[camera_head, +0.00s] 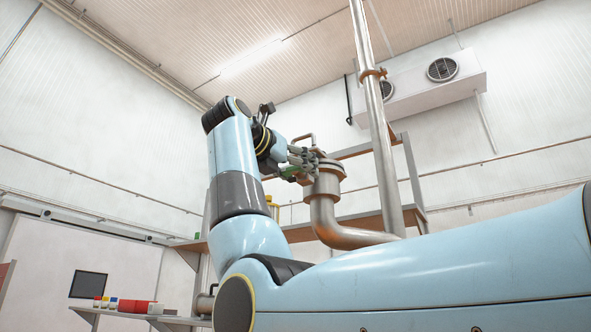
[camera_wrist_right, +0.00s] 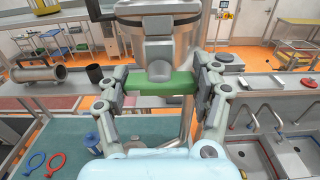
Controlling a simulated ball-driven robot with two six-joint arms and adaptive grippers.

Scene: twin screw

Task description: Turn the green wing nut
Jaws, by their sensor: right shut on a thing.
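The green wing nut (camera_wrist_right: 160,84) sits in the middle of the right wrist view, on the side of a grey metal pipe fitting (camera_wrist_right: 158,45). My right gripper (camera_wrist_right: 160,88) has one finger at each end of the wing nut and is shut on it. In the head view the wing nut (camera_head: 290,173) shows as a small green piece beside the flanged top of the pipe fitting (camera_head: 326,180). My right gripper (camera_head: 302,160) reaches it from the left there, and its fingers partly hide it. My left gripper is not in view.
A vertical steel pipe (camera_head: 378,120) rises close to the right of the fitting, with a shelf (camera_head: 360,221) behind. In the right wrist view, a sink counter (camera_wrist_right: 285,125) lies to the right and a blue-green surface (camera_wrist_right: 65,135) with ring-shaped tools lies below left.

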